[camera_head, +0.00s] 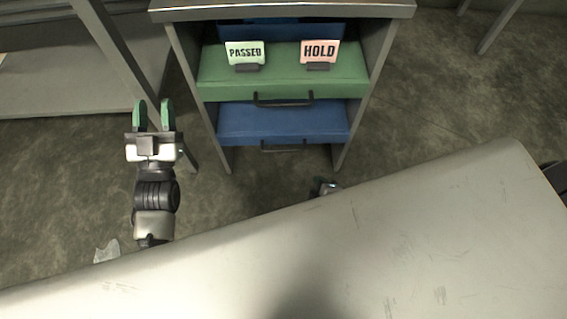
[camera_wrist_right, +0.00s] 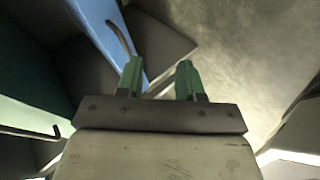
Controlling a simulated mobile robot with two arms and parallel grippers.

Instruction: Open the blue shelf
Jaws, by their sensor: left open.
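The blue shelf (camera_head: 283,122) is the lower drawer of a grey cabinet, with a dark handle (camera_head: 283,147) on its front edge. In the right wrist view the blue shelf (camera_wrist_right: 97,25) and its curved handle (camera_wrist_right: 121,38) show beyond the left finger; contact is not visible. My right gripper (camera_wrist_right: 160,80) is open with nothing between its green fingers. In the head view only a small part of my right gripper (camera_head: 325,187) shows below the cabinet, mostly hidden by the pale foreground surface. My left gripper (camera_head: 153,116) is open and empty, left of the cabinet.
A green shelf (camera_head: 225,88) above the blue one bears a "PASSED" sign (camera_head: 245,52) and a "HOLD" sign (camera_head: 319,52). The cabinet's side legs (camera_head: 359,120) flank the shelves. A grey post (camera_head: 115,50) stands near my left gripper. Floor (camera_head: 440,100) right of the cabinet is clear.

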